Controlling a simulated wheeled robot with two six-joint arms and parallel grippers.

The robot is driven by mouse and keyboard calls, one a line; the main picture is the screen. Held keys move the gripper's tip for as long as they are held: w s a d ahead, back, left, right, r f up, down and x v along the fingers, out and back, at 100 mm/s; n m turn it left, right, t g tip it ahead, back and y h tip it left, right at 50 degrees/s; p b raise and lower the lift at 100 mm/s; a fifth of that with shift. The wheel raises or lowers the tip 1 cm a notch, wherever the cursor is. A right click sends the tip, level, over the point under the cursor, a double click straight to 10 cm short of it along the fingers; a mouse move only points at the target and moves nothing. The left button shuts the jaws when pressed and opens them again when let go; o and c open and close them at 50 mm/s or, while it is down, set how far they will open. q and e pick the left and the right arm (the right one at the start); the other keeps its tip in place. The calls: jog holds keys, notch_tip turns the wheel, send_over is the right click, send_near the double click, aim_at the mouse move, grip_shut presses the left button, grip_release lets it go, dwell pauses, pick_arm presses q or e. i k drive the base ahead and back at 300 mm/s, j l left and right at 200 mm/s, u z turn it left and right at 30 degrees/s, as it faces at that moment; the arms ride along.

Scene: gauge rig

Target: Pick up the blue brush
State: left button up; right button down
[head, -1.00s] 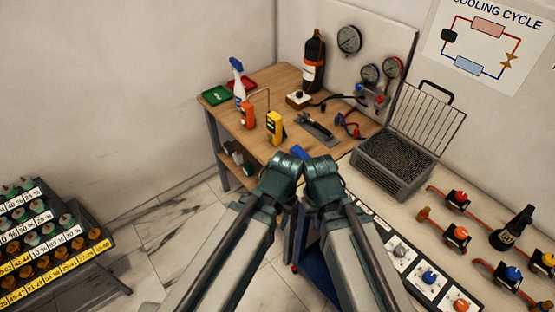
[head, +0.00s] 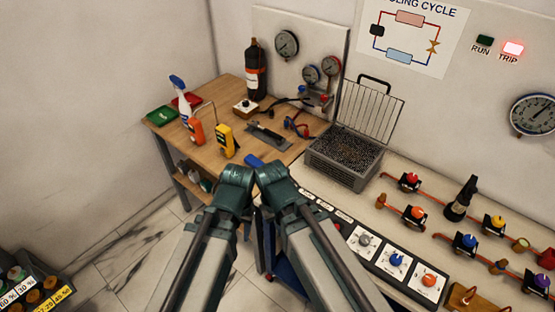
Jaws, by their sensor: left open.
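A small blue piece (head: 255,161) shows at the front edge of the wooden bench, just above my two arms. It may be the blue brush, but my arms hide most of it and I see no bristles. My left gripper (head: 234,181) is at the end of the left arm, below and left of the blue piece. It is open; its fingertips are hard to make out behind the arm's joint. My right arm ends beside it, and its gripper is hidden. I see nothing held.
The wooden bench (head: 215,132) carries a spray bottle (head: 178,97), orange (head: 196,131) and yellow (head: 225,141) meters, a dark tool on a grey mat, and a black cylinder (head: 255,72). A wire basket (head: 347,158) and valve panel stand at right. Open floor lies at left.

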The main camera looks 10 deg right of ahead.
aim_at(251, 161)
jog(key=i+j+z, duration=0.2)
jog(key=j+z, duration=0.15)
jog(key=i+j+z, duration=0.15)
jog(key=j+z, duration=0.2)
jog(key=i+j+z, duration=0.1)
jog(key=j+z, duration=0.3)
jog(key=j, duration=0.15)
jog(key=j+z, duration=0.35)
jog(key=i+j, duration=0.05)
jog(key=j, duration=0.05)
